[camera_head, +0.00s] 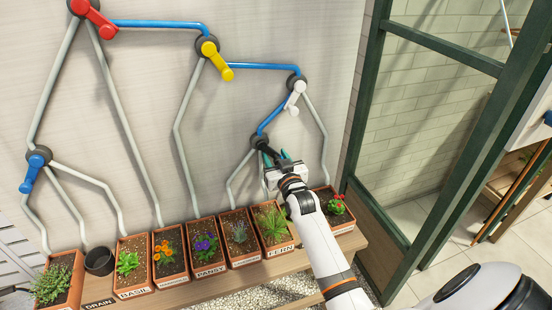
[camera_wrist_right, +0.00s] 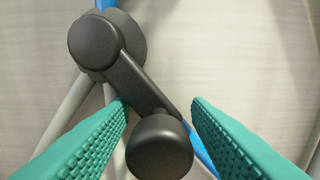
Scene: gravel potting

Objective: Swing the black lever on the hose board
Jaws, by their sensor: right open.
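The black lever (camera_head: 267,148) is on the lower right hub of the hose board (camera_head: 140,110). In the right wrist view the black lever (camera_wrist_right: 140,85) slants down and right from its round pivot to a knob. My right gripper (camera_head: 280,160) is at the lever. In the wrist view its green fingers (camera_wrist_right: 160,112) are open, one on each side of the lever's knob end, with a gap on the right side. Whether the left finger touches the lever is hard to tell. My left gripper is not in view.
Red (camera_head: 95,18), yellow (camera_head: 217,60), white (camera_head: 294,95) and blue (camera_head: 34,172) levers sit elsewhere on the board. Labelled planters (camera_head: 132,263) and a dark drain pot (camera_head: 99,261) stand on a wooden shelf (camera_head: 190,292) below. A green-framed glass partition (camera_head: 360,110) stands to the right.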

